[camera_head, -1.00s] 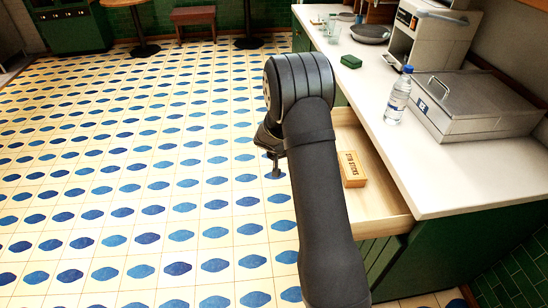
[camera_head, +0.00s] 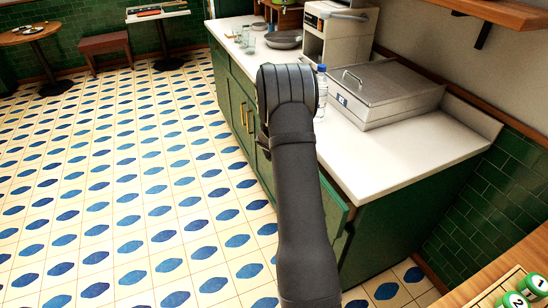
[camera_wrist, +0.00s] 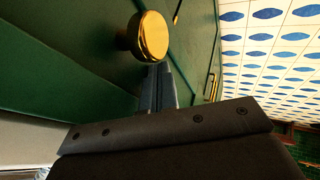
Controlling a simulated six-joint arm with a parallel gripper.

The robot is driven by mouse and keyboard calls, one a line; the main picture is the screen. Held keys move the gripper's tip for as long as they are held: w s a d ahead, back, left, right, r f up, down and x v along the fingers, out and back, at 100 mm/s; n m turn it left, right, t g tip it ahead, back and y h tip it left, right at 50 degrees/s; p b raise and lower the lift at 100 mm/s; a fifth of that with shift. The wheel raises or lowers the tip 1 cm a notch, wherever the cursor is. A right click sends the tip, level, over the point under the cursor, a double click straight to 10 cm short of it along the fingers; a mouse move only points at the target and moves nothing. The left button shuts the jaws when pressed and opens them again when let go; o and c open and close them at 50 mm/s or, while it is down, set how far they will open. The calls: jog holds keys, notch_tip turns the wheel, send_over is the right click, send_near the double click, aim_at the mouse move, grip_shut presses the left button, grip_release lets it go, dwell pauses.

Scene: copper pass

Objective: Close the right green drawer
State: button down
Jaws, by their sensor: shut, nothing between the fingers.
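The right green drawer shows in the head view as a narrow strip of green front (camera_head: 334,207) just right of my arm, at the near end of the counter. In the wrist view a round brass knob (camera_wrist: 150,37) stands out from a green front (camera_wrist: 70,55). My gripper (camera_wrist: 158,80) is shut and empty, its fingertips close to the front beside the knob. I cannot tell if they touch. The head view hides the fingers behind the arm.
The white countertop (camera_head: 370,155) holds a water bottle (camera_head: 321,92), a steel lidded box (camera_head: 385,90), a pan (camera_head: 285,40) and glasses. Brass handles (camera_head: 247,115) stick out farther along the cabinet. A wooden surface (camera_head: 480,285) is at lower right. Tiled floor at left is free.

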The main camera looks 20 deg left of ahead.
jog(key=shift+w+d, duration=0.35)
jog(key=shift+w, duration=0.05)
jog(key=shift+s+a, duration=0.1)
